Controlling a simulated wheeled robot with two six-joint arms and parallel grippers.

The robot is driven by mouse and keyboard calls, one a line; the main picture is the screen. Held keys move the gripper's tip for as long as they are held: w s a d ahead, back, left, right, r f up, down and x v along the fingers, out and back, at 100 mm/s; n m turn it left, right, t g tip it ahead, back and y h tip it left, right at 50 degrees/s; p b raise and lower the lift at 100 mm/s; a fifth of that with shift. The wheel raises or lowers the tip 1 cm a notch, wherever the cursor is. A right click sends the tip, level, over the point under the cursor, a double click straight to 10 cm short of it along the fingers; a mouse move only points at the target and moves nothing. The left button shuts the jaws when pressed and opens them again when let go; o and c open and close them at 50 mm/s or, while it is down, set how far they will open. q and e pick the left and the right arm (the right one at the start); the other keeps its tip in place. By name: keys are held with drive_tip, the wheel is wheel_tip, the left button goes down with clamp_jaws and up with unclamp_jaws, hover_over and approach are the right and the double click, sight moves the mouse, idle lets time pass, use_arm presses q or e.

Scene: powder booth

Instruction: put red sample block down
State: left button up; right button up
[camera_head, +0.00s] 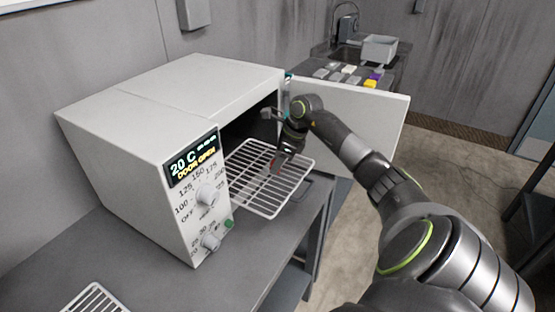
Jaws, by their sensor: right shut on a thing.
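The red sample block (276,168) shows only as a small red patch at the tips of my right gripper (279,164). My right gripper is shut on it, pointing down over the wire rack (262,205). The rack sticks out of the open oven (190,95). I cannot tell whether the block touches the rack. Most of the block is hidden by the fingers. My left gripper is not in view.
The oven door (350,112) stands open to the right, behind my right arm. The oven's display reads 20 C, door open. A second rack (95,300) lies on the grey bench (150,265). Several small blocks and a grey bin (378,50) are at the back.

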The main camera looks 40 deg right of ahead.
drive_tip(key=shift+f, duration=0.1)
drive_tip(key=o, duration=1)
drive_tip(key=shift+d+r, duration=0.1)
drive_tip(key=shift+r, duration=0.25)
drive_tip(key=b+v, duration=0.4)
drive_tip(key=v, duration=0.7)
drive_tip(key=shift+r, duration=0.3)
drive_tip(key=shift+s, duration=0.1)
